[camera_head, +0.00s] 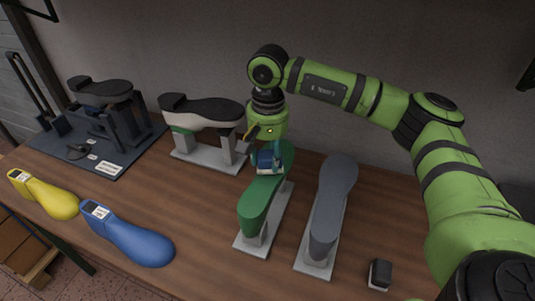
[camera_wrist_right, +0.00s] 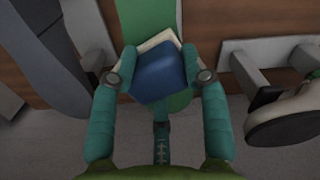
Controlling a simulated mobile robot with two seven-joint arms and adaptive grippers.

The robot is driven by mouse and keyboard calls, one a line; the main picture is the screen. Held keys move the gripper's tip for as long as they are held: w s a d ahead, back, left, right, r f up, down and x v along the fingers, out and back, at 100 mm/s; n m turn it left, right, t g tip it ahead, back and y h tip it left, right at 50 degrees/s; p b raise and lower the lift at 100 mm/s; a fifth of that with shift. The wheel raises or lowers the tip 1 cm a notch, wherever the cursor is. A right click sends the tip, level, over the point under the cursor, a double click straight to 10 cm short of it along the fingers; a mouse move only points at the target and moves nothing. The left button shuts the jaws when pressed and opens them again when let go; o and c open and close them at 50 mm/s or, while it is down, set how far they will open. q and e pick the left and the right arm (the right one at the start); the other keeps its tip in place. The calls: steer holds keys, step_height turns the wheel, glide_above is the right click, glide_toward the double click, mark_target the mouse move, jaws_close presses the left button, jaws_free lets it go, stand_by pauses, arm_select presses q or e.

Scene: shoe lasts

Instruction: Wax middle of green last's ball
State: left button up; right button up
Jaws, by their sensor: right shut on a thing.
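The green last (camera_head: 254,208) lies sole up on a grey stand (camera_head: 282,203) near the middle of the bench. My right gripper (camera_head: 268,160) is shut on a blue block (camera_wrist_right: 157,74) with a cream-coloured layer along its far edge. In the head view the blue block (camera_head: 268,160) is over the upper middle part of the green last. In the wrist view the green last (camera_wrist_right: 146,18) runs beneath the block, and the teal fingers hold the block from both sides. I cannot tell whether the block touches the last. My left gripper is not in view.
A dark grey last (camera_head: 332,195) on its stand is close on the right. A black-soled shoe (camera_head: 205,110) on a stand is at the left. Blue (camera_head: 135,240) and yellow (camera_head: 48,198) lasts lie front left. A small dark block (camera_head: 380,273) sits front right. Bare wood lies front centre.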

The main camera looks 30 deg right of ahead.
steer(key=shift+f+b, duration=0.35)
steer(key=shift+f, duration=0.15)
